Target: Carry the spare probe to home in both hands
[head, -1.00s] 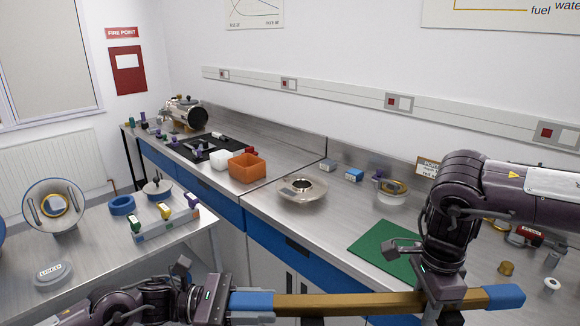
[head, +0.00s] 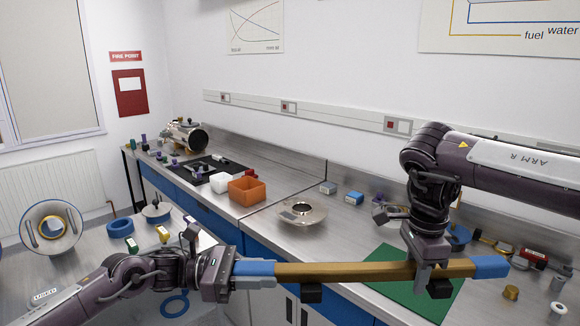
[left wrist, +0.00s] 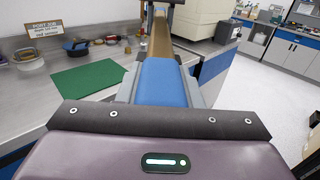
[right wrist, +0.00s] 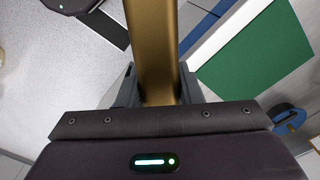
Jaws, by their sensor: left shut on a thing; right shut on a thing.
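The spare probe (head: 345,271) is a long brass-coloured square bar with blue ends, held level across the front of the head view. My left gripper (head: 240,274) is shut on its left blue end, which shows large in the left wrist view (left wrist: 163,82). My right gripper (head: 428,277) is shut from above on the brass part near the right blue end (head: 490,266). In the right wrist view the brass bar (right wrist: 153,45) runs between the fingers. I cannot tell which place is home.
A green mat (head: 388,262) lies on the bench beyond the bar. A metal dish (head: 301,211), an orange bin (head: 247,190) and small blue boxes (head: 353,198) stand farther back. Small brass parts (head: 511,292) lie at the right. A side table with a round flanged part (head: 51,229) is at left.

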